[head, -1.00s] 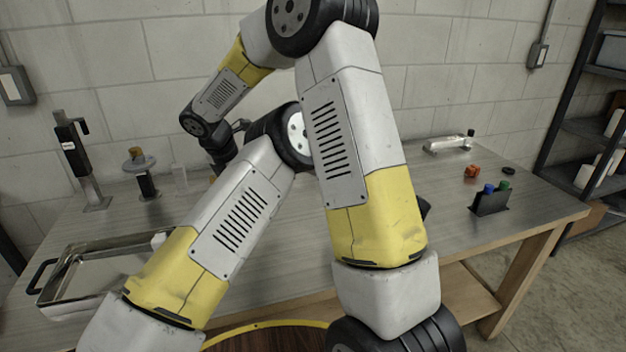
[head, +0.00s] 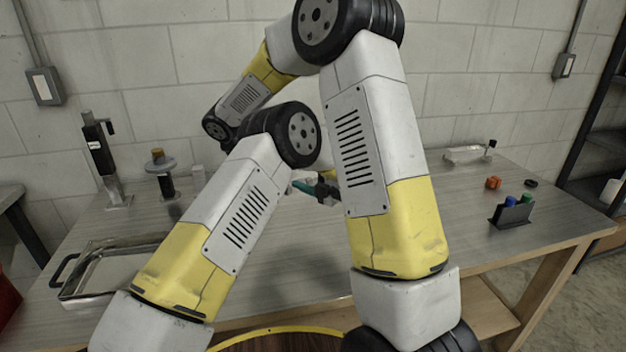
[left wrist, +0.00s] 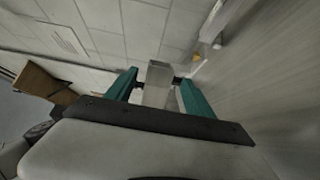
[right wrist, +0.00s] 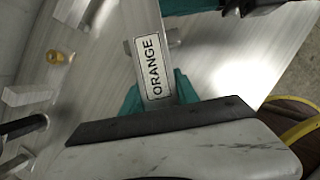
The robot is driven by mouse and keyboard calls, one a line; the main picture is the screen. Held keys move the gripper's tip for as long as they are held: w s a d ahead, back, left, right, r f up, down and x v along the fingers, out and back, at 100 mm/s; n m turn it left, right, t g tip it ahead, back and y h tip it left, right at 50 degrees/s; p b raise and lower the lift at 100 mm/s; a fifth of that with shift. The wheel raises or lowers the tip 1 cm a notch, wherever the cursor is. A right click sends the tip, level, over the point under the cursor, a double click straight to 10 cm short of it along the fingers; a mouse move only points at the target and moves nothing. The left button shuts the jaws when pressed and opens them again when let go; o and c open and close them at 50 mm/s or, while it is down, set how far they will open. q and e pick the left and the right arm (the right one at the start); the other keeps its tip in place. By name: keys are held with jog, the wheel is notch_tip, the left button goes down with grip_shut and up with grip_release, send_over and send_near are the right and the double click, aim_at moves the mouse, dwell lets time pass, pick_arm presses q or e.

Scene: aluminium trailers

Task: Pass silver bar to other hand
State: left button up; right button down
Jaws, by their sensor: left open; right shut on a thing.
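The silver bar (right wrist: 148,45), with a white label reading ORANGE, is held in my right gripper (right wrist: 155,92), shut on it in the right wrist view. In the left wrist view the bar (left wrist: 158,76) stands between the teal fingers of my left gripper (left wrist: 157,84), which is open around it. In the head view my left gripper (head: 305,187) shows in the gap between my arms, above the table. My right gripper is hidden there behind my arm links, and the bar cannot be made out clearly.
On the table (head: 290,255) are a metal tray (head: 80,296) at left, an upright post stand (head: 104,165), and a round-topped stand (head: 162,172). At right are an orange block (head: 493,183) and a black holder (head: 511,214) with blue and green items. A block wall stands behind.

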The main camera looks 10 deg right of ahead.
pick_arm(q)
jog(key=shift+w+a, duration=0.5)
grip_shut()
pick_arm(e)
jog(key=c, duration=0.8)
grip_release()
jog(key=shift+c, duration=0.2)
